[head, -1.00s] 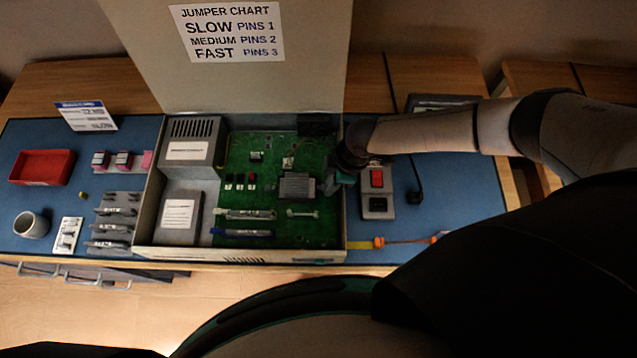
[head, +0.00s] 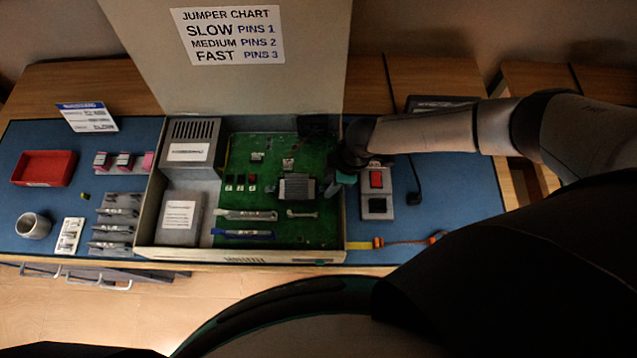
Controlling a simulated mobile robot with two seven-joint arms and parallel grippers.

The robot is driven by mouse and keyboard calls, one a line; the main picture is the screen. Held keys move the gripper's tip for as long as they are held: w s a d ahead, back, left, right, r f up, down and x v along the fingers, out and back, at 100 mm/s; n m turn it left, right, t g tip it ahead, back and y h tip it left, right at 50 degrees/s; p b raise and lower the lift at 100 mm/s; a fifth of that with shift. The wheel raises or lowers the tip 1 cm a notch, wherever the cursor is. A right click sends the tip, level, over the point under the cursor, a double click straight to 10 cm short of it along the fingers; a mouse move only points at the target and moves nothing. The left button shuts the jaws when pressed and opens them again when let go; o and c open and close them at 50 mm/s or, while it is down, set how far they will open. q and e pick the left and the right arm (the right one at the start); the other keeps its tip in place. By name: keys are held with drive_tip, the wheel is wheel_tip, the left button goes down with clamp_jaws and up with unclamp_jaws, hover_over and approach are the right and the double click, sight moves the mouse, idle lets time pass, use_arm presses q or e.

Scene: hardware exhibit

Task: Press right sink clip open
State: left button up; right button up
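A grey finned heat sink (head: 297,188) sits on the green circuit board (head: 270,160) inside the open computer case (head: 150,205). Its right-hand clip is too small to make out, beside my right gripper. My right gripper (head: 331,187) reaches in from the right over the case's right wall, its teal fingertips just right of the heat sink. Whether the fingers are open or shut, or touch the clip, I cannot tell. My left gripper is not in view.
The raised lid (head: 230,85) bears a jumper chart. A switch box (head: 377,190) with a red switch lies right of the case. The blue mat (head: 460,190) is partly clear.

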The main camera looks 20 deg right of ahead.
drive_tip(key=a+p+v, duration=0.1)
drive_tip(key=p+v, duration=0.4)
drive_tip(key=v, duration=0.1)
drive_tip(key=shift+w+a+r+p, duration=0.15)
drive_tip(key=shift+w+r+p, duration=0.05)
drive_tip(key=shift+r+p, duration=0.15)
drive_tip(key=shift+f, duration=0.1)
idle(0.4)
